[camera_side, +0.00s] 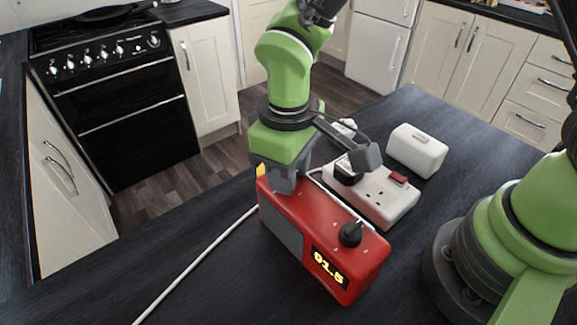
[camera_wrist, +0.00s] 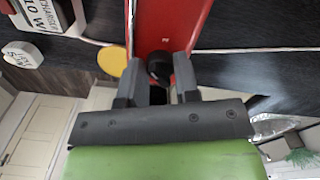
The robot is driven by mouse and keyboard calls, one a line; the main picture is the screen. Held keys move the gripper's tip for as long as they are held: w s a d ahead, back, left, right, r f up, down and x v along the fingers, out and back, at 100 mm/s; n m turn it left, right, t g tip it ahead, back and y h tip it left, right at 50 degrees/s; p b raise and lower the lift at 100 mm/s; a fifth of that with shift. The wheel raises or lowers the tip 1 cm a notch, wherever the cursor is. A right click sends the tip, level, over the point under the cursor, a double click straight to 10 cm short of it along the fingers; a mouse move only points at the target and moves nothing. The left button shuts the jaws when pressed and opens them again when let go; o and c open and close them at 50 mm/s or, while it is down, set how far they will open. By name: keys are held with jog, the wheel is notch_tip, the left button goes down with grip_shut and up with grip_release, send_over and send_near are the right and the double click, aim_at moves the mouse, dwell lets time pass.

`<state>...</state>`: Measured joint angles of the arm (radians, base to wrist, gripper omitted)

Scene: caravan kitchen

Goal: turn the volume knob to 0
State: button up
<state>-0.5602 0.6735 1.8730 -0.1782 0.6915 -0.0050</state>
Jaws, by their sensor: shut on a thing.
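A red radio (camera_side: 318,225) stands on the dark counter, with a grey front panel and a lit display (camera_side: 329,267) that seems to read 91.5. A black knob (camera_side: 351,233) stands on its top near the right end, clear of my gripper. My gripper (camera_side: 285,182) points down at the radio's left end. In the wrist view my gripper (camera_wrist: 157,80) is shut on a second black knob (camera_wrist: 158,66) on the red top (camera_wrist: 172,25). The fingers hide much of this knob, and I cannot read its setting.
A white power strip (camera_side: 398,204) with a black plug and red switch lies behind the radio. A white box (camera_side: 417,150) stands beyond it. A yellow disc (camera_wrist: 112,60) is beside the radio's left end. A white cable (camera_side: 196,264) crosses the counter at left.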

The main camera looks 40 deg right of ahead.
jog(key=n, duration=0.4)
jog(key=shift+n, duration=2.6)
jog(key=o, duration=0.9)
jog(key=shift+o, duration=0.2)
jog(key=shift+r, duration=0.1)
notch_tip(320, 180, up, 10)
jog(key=shift+f, duration=0.1)
